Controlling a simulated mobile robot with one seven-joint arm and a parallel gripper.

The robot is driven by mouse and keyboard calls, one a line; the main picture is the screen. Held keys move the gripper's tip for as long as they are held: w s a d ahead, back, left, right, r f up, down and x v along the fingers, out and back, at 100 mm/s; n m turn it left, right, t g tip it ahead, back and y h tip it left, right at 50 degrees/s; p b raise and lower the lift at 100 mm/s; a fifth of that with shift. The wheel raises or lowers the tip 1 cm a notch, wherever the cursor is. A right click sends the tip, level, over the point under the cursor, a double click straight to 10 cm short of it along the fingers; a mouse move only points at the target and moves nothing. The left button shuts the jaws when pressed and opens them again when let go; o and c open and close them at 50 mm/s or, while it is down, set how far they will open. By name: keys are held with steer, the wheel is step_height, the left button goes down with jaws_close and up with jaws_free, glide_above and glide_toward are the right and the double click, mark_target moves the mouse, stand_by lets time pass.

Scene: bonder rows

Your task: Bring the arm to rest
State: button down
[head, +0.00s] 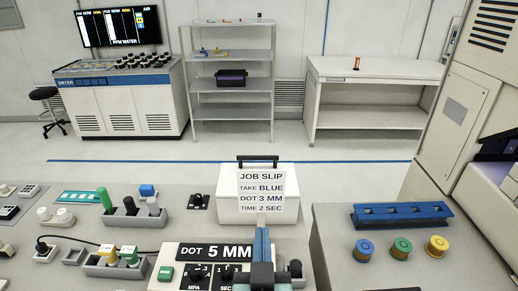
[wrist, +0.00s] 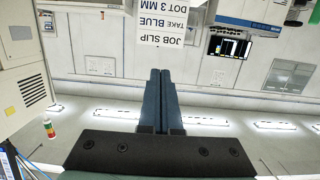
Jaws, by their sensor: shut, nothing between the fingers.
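My gripper (head: 262,235) is low in the middle of the head view, in front of the job slip (head: 262,190). In the wrist view, its two dark blue fingers (wrist: 161,72) lie side by side, shut, with nothing held between them. The slip reads TAKE BLUE, DOT 3 MM, TIME 2 SEC. It also shows upside down in the wrist view (wrist: 162,22), beyond the fingertips. My gripper partly covers the control box (head: 214,252) that reads DOT 5 MM.
The left bench holds a rack with green and dark syringes (head: 131,216) and another with coloured tips (head: 115,262). At right are a blue rail (head: 402,214) and blue, green and yellow spools (head: 401,249). A shelf (head: 231,85) and white table (head: 372,92) stand across open floor.

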step_height(320, 180, up, 21)
steer(key=t, duration=0.5)
steer(key=s+r+t, duration=0.3)
steer(key=s+r, duration=0.2)
steer(key=r, duration=0.5)
steer(key=s+r+t, duration=0.3)
steer(key=s+r, duration=0.2)
steer(key=r, duration=0.6)
steer(key=shift+a, duration=0.3)
